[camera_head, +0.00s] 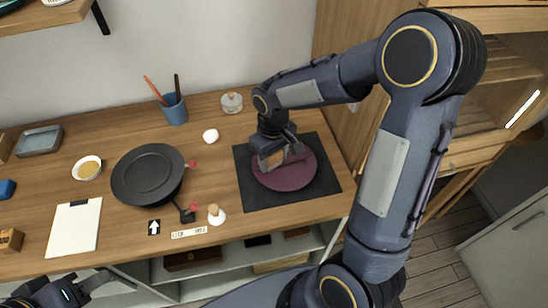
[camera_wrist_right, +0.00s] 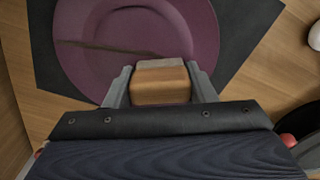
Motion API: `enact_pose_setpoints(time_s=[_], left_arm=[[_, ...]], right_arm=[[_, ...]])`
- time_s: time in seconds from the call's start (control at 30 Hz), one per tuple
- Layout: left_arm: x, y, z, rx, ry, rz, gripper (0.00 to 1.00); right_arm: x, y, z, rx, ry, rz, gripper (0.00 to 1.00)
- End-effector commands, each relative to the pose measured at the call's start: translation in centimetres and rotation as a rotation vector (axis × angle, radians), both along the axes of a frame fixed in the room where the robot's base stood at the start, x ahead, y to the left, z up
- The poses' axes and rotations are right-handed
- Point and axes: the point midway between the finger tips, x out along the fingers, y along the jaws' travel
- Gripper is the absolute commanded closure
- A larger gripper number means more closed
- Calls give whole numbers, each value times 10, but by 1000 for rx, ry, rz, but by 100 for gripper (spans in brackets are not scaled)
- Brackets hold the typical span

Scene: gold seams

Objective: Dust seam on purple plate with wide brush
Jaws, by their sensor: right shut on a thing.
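The purple plate (camera_head: 290,178) lies on a dark square mat (camera_head: 262,195) at the right of the counter. In the right wrist view the plate (camera_wrist_right: 200,30) shows a dark seam (camera_wrist_right: 100,46) running across its left and middle part. My right gripper (camera_head: 270,155) is over the plate. In the right wrist view the gripper (camera_wrist_right: 160,88) is shut on the wide brush (camera_wrist_right: 160,85), a wooden block with a paler far end. The brush end is over the plate near the seam's right end; I cannot tell whether it touches. My left gripper (camera_head: 105,282) is low at the left, its jaws unclear.
A black round pan-like dish (camera_head: 147,172) stands left of the mat. A blue cup (camera_head: 174,110) with sticks, a lidded jar (camera_head: 232,102), a small yellow bowl (camera_head: 87,168) and a clipboard (camera_head: 75,228) are on the counter. A stoppered bottle (camera_head: 216,214) stands near the front edge.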

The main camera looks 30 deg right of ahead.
Motion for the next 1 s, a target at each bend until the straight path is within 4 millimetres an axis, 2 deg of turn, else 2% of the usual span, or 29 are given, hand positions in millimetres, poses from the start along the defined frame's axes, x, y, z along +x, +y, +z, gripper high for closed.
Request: enact_pose_setpoints(time_s=[0.13,0.43,0.67,0.9,1.0], left_arm=[[0,0,0,0,0,0,64],[0,0,-1,0,0,0,64],[0,0,-1,0,0,0,64],[0,0,-2,0,0,0,64],[0,0,-2,0,0,0,64]], right_arm=[[4,-1,-1,0,0,0,68],[-8,-2,0,0,0,-1,68],[-2,-4,-1,0,0,0,68],[-8,-2,1,0,-1,0,68],[-5,-3,0,0,-1,-1,68]])
